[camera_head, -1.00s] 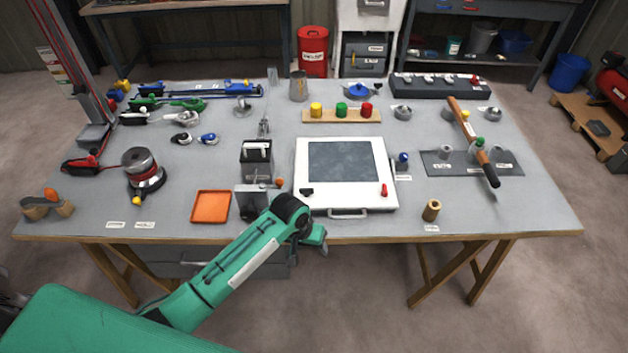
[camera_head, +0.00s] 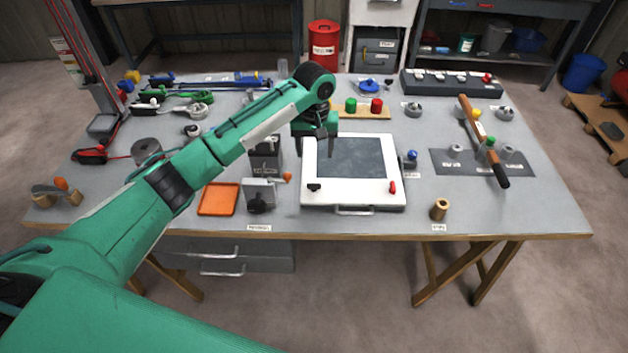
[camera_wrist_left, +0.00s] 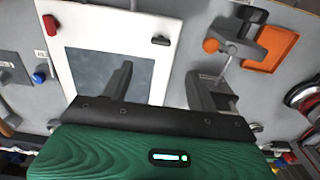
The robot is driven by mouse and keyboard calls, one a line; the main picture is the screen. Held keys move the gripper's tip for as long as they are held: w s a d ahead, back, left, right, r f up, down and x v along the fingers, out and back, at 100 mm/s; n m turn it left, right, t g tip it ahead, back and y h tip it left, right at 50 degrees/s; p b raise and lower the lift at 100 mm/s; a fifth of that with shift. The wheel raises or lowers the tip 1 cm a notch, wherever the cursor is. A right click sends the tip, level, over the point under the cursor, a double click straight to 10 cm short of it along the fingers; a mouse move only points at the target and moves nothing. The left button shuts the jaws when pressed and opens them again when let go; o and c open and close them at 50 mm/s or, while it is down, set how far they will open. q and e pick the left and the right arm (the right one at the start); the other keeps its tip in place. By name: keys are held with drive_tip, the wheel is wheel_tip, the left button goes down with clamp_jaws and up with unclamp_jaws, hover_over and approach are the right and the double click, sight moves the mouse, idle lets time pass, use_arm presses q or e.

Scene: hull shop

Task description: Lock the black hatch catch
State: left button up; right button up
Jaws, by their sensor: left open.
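The white hatch (camera_head: 353,200) with a dark grey window lies on the workbench and also shows in the left wrist view (camera_wrist_left: 100,27). The black hatch catch (camera_head: 314,187) sits at its front left corner; in the left wrist view the catch (camera_wrist_left: 160,41) lies beyond the fingers. A red catch (camera_head: 393,187) sits at the front right corner, and it shows in the left wrist view (camera_wrist_left: 50,25). My left gripper (camera_head: 318,152) is open and empty above the hatch's left edge, behind the black catch and apart from it. My right gripper is not in view.
A grey clamp-like fixture (camera_head: 260,195) with an orange knob and an orange tray (camera_head: 218,199) stand left of the hatch. A blue-knobbed part (camera_head: 412,156) stands right of it. A wooden board with coloured cylinders (camera_head: 383,113) is behind. Bare bench lies in front.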

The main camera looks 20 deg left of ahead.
sight(314, 184)
use_arm(q)
wheel_tip(314, 184, down, 13)
drive_tip(key=p, duration=0.2)
drive_tip(key=shift+w+a+f+p, duration=0.1)
drive_tip(key=shift+w+p, duration=0.05)
drive_tip(key=shift+p, duration=0.25)
drive_tip(key=c, duration=1)
